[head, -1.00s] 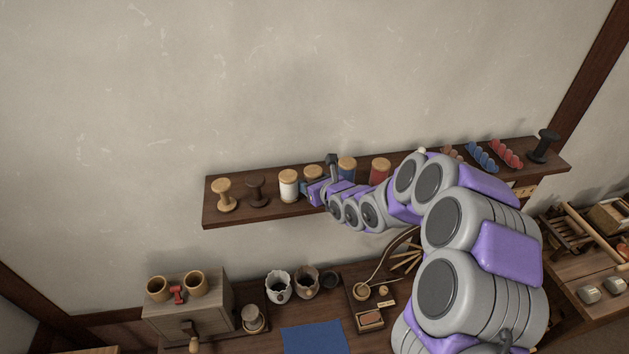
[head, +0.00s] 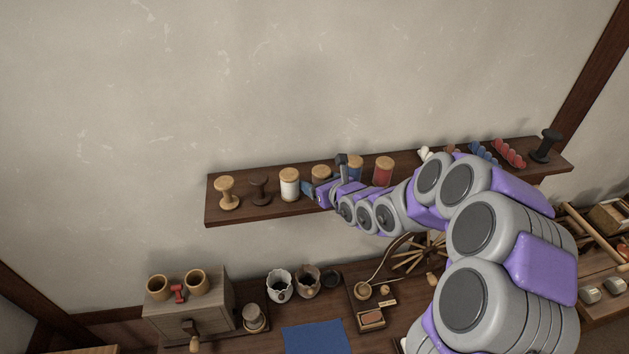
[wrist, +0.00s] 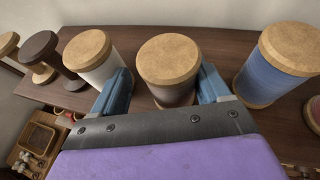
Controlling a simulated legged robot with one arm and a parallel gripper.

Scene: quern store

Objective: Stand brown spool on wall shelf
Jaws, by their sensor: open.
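The brown spool (head: 320,172), with a pale wooden cap, stands upright on the wall shelf (head: 235,213) between the white spool and the blue spool. In the wrist view the brown spool (wrist: 168,61) sits between the two blue fingers of my gripper (wrist: 165,80). The fingers are spread with a gap, open on either side of it. In the head view my gripper (head: 309,188) is at the shelf's front edge, and my wrist hides part of the spool's surroundings.
A white spool (wrist: 95,57) stands close by my left finger, and a blue spool (wrist: 275,65) stands right of my right finger. A bare wooden spool (head: 225,191), a dark spool (head: 259,190) and a red spool (head: 383,171) share the shelf. A cluttered bench is below.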

